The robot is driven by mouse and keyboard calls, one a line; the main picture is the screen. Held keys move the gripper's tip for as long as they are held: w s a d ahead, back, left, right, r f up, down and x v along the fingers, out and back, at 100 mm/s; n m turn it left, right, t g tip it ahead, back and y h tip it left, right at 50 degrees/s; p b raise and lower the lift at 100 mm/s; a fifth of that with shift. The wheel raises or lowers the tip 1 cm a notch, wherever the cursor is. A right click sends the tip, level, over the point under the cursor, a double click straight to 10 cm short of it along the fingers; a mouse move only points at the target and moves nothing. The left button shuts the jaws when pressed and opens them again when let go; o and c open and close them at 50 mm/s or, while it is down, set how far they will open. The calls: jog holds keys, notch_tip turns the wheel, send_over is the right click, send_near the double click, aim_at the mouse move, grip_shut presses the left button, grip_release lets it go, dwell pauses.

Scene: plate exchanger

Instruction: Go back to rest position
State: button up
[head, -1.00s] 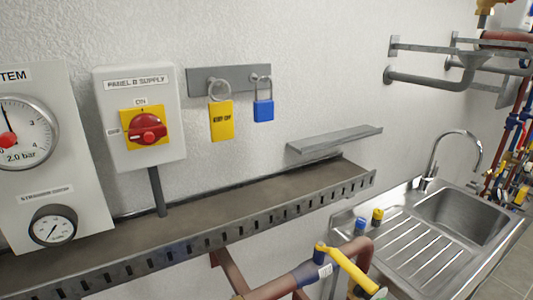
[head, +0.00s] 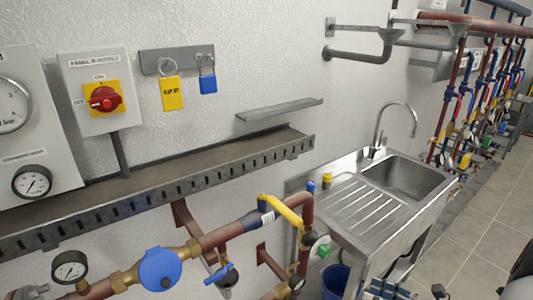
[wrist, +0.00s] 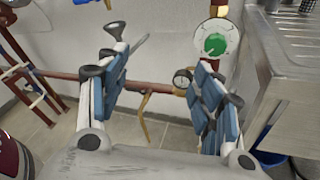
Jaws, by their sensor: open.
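In the wrist view my gripper (wrist: 160,78) is open, its two blue-padded fingers wide apart with nothing between them. Beyond the fingers are a brown pipe with a brass-coloured lever (wrist: 145,112), a small gauge (wrist: 182,78) and a round green-centred dial (wrist: 214,44). At the bottom edge of the head view, small blue and dark parts (head: 388,290) may be the tip of my gripper; too little shows to be sure.
The sink (head: 405,178) stands right of the grey shelf (head: 150,185). The yellow-handled valve (head: 282,208) and blue meter (head: 160,269) sit on pipework below. A blue bucket (head: 335,282) is under the sink. Tiled floor (head: 490,225) is open at right.

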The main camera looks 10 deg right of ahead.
jog(key=s+a+r+n+g+h, duration=0.1)
jog(key=a+r+n+g, duration=0.5)
jog(key=a, duration=0.3)
jog(key=s+a+r+n+g+h, duration=0.1)
jog(key=a+r+n+g, duration=0.3)
jog(key=a+r+n, duration=0.4)
jog(key=s+a+r+n+t+h, duration=0.1)
jog(key=s+a+r+n+h, duration=0.3)
jog(key=n, duration=0.5)
jog(key=s+a+r+n+t+h, duration=0.1)
jog(key=s+a+r+n+h, duration=0.2)
jog(key=s+n, duration=0.4)
jog(key=shift+a+r+n+t+h, duration=0.3)
jog(key=shift+a+r+n+h, duration=0.05)
jog(key=shift+n+h, duration=0.55)
